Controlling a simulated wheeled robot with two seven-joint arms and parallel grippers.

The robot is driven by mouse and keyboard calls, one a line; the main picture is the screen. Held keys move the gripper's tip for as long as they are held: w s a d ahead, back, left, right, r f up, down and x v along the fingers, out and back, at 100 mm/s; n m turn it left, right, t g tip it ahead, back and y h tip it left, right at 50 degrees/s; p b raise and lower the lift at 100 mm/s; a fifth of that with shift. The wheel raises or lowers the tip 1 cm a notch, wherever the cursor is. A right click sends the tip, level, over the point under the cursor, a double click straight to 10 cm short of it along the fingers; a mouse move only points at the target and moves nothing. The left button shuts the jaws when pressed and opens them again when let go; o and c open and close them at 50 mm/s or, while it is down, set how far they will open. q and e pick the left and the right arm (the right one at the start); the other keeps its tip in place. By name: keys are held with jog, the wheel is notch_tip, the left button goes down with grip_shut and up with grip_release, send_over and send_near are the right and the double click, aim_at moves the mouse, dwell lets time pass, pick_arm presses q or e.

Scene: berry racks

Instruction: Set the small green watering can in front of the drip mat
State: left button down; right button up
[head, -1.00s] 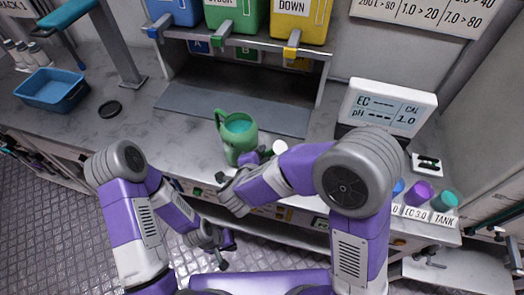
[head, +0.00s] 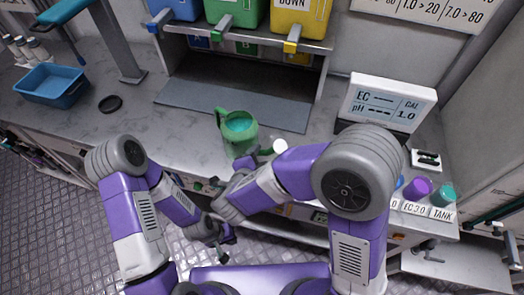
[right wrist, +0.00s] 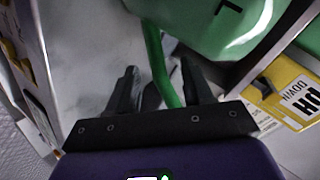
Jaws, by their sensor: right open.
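The small green watering can (head: 238,132) stands upright on the counter in the head view, at the front edge of the grey drip mat (head: 200,98). I cannot tell whether its base touches the mat. In the right wrist view, the can's green body (right wrist: 215,25) fills the top, and a narrow green bar of it runs down between the fingers of my right gripper (right wrist: 160,90). That gripper is open around the bar; in the head view it is mostly hidden by my arm. My left gripper (head: 222,246) hangs low in front of the counter, empty, its jaws unclear.
Blue, green and yellow dispensers (head: 235,12) stand above the mat. An EC/pH meter (head: 388,103) and colored cups (head: 416,187) are at the right. A blue tray (head: 52,86) and black disc (head: 110,104) lie left. The counter left of the can is clear.

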jog(key=p+v, duration=0.1)
jog(key=v, duration=0.7)
